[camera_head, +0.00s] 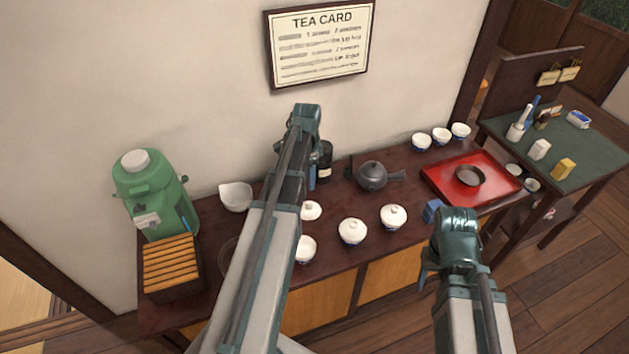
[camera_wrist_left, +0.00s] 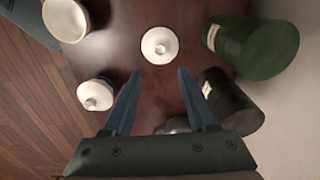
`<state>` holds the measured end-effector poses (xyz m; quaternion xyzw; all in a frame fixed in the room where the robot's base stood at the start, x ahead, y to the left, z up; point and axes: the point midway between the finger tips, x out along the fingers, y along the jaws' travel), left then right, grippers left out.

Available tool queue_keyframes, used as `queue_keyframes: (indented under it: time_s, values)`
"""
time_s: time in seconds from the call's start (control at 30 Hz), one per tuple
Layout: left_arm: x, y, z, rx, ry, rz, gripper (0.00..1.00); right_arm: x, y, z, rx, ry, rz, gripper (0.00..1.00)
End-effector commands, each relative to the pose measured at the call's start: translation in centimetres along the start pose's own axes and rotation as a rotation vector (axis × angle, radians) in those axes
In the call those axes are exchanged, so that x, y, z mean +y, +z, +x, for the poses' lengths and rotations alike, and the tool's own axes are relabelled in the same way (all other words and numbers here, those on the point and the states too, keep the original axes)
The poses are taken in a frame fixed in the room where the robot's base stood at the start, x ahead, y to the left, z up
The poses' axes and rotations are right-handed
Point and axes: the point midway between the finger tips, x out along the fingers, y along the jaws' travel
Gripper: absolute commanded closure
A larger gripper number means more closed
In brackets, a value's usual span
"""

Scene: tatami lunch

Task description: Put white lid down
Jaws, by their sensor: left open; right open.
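A round white lid with a small knob (camera_head: 311,210) lies on the dark wooden counter, with my left arm passing just left of it in the head view. In the left wrist view the lid (camera_wrist_left: 160,46) lies beyond the gap between my fingertips, apart from them. My left gripper (camera_head: 313,182) is open and empty; its spread blue fingers (camera_wrist_left: 159,74) show in the wrist view. An uncovered white cup (camera_head: 305,250) stands in front of the lid; it also shows in the wrist view (camera_wrist_left: 65,18). My right gripper (camera_head: 431,212) is open, near the counter's front edge.
Two lidded cups (camera_head: 352,231) (camera_head: 393,217) stand right of the lid. A dark canister (camera_head: 326,160) and a green canister (camera_wrist_left: 252,48) stand close by. A teapot (camera_head: 372,175) and red tray (camera_head: 443,187) are further right. A white pouring bowl (camera_head: 236,197) is left.

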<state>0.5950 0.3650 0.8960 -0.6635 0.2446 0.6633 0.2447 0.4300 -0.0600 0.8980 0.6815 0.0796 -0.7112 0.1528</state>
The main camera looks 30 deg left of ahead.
Motion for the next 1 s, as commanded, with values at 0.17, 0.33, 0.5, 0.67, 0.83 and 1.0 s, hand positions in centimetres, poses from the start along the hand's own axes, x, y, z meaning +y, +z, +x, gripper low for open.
queue_keyframes:
  time_s: [0.17,0.33,0.5,0.67,0.83,1.0]
  values:
    - [0.3,-0.2,0.1,-0.001,0.000,-0.001,0.42,0.0,0.0,0.1,0.000,0.000,0.000,0.50]
    - [6.0,-3.0,0.1,-0.015,-0.001,-0.041,0.42,0.0,0.0,0.1,0.000,0.000,0.000,0.50]
    - [16.8,-6.6,0.1,-0.046,-0.017,-0.144,0.42,0.0,0.0,0.1,0.000,0.000,0.000,0.50]
    - [25.6,-7.7,0.0,-0.067,-0.043,-0.246,0.42,0.0,0.0,0.1,0.000,0.000,0.000,0.50]
    - [31.5,-7.4,0.0,-0.074,-0.069,-0.327,0.42,0.0,0.0,0.1,0.000,0.000,0.000,0.50]
    - [33.8,-7.2,-0.1,-0.076,-0.082,-0.368,0.42,0.0,0.0,0.1,0.000,0.000,0.000,0.50]
